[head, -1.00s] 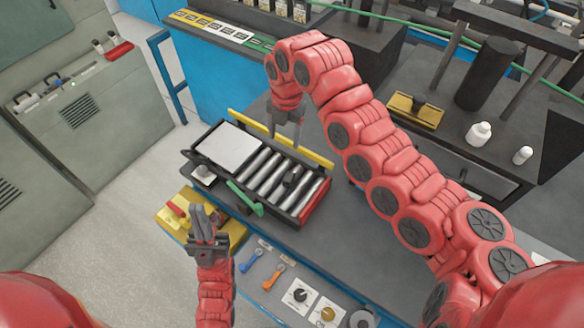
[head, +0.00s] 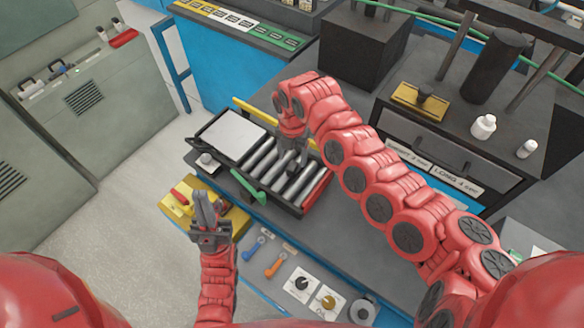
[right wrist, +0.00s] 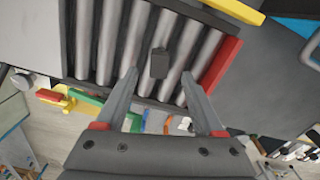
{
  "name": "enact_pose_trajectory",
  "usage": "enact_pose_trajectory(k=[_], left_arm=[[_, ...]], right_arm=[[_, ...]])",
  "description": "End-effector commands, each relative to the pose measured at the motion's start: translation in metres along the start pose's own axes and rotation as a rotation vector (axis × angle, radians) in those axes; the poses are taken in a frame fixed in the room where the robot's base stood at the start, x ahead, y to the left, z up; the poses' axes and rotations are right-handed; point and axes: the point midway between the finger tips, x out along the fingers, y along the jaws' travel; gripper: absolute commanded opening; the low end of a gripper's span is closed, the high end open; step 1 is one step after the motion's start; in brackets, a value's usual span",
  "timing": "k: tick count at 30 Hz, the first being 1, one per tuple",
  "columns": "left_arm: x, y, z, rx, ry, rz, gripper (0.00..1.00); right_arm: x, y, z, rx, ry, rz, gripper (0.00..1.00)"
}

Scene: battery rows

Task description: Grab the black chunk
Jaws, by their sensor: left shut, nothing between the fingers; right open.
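The black chunk (right wrist: 159,63) is a small dark block lying on the silver cylinders in the black tray (right wrist: 69,45). In the right wrist view it shows between and just beyond my right gripper's fingertips (right wrist: 159,78); the gripper is open and apart from it in that picture. In the head view my right gripper (head: 297,152) hangs over the tray from above, its fingers partly merging with the dark chunk (head: 292,169). My left gripper (head: 204,207) is shut and empty, at the front left of the tray, above a yellow piece.
The tray has a white panel (head: 230,136) at left, a green handle (head: 247,187) at front and a red end (head: 317,190) at right. A yellow bar (head: 256,115) runs behind it. A black box (head: 365,48) and drawers (head: 445,168) stand to the right.

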Motion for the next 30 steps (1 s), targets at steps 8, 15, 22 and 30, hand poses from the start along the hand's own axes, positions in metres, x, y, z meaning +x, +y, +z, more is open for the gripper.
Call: enact_pose_trajectory(k=[8,15,22,30], left_arm=[[0.031,-0.002,-0.005,0.0,0.0,0.0,0.0],[0.033,-0.002,-0.006,0.0,0.0,0.0,0.0],[0.032,-0.002,-0.005,0.0,0.0,0.0,0.0],[0.032,-0.002,-0.005,0.0,0.0,0.0,0.0]], right_arm=[[0.029,0.002,-0.004,-0.002,0.006,-0.004,0.7],[0.051,0.001,-0.001,0.002,0.001,-0.001,0.7],[0.052,0.001,-0.001,0.002,0.001,-0.001,0.65],[0.052,0.001,-0.001,0.002,0.001,-0.001,0.16]])
